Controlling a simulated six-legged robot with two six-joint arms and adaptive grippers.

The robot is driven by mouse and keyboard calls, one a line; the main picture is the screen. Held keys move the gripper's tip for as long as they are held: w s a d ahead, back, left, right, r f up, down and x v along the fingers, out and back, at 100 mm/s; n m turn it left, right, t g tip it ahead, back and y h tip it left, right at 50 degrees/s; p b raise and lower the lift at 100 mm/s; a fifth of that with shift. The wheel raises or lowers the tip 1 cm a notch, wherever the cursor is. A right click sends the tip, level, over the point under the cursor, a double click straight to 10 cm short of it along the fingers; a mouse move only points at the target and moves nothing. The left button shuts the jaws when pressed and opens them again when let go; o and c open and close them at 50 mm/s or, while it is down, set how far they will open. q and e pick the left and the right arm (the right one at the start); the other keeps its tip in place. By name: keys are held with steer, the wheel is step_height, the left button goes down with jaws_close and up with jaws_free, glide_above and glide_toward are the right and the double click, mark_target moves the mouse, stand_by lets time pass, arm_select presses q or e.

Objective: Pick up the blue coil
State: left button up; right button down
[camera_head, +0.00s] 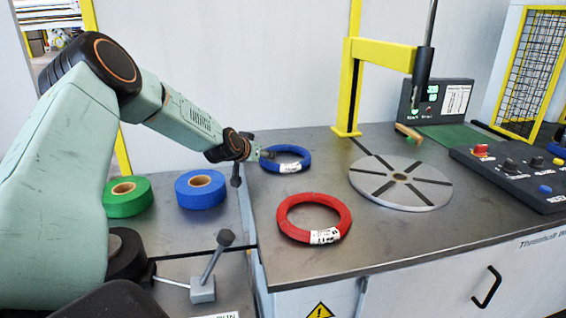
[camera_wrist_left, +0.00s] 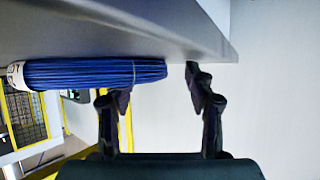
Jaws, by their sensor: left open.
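The blue coil (camera_head: 305,155), a ring with a white label, lies flat on the metal worktop towards the back left. My left gripper (camera_head: 258,153) is at the coil's left edge, low over the worktop. In the left wrist view the coil (camera_wrist_left: 90,73) shows edge-on, and the open left gripper (camera_wrist_left: 158,88) has one finger at the coil and the other beyond its end. A gap shows between that far finger and the coil. I cannot tell whether the near finger is inside the ring or touching it. My right gripper is not in view.
A red coil (camera_head: 316,198) lies in front of the blue coil. A slotted turntable (camera_head: 400,182) and a yellow post (camera_head: 348,90) stand to the right. Green tape (camera_head: 142,198) and blue tape (camera_head: 201,200) rolls sit on the left bench beside a small lever (camera_head: 210,265).

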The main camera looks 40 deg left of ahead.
arm_select(q)
steer(key=shift+w+d+r, duration=0.15)
steer(key=shift+w+d, duration=0.05)
steer(key=shift+d, duration=0.15)
steer(key=shift+w, duration=0.1)
steer(key=shift+c, duration=0.8)
steer(key=shift+s+a, duration=0.2)
steer(key=shift+a, duration=0.05)
steer(key=c, duration=0.5)
steer(key=shift+w+d, duration=0.15)
steer(key=shift+d, duration=0.05)
steer(key=c, duration=0.4)
jaws_close()
steer(key=shift+a, duration=0.1)
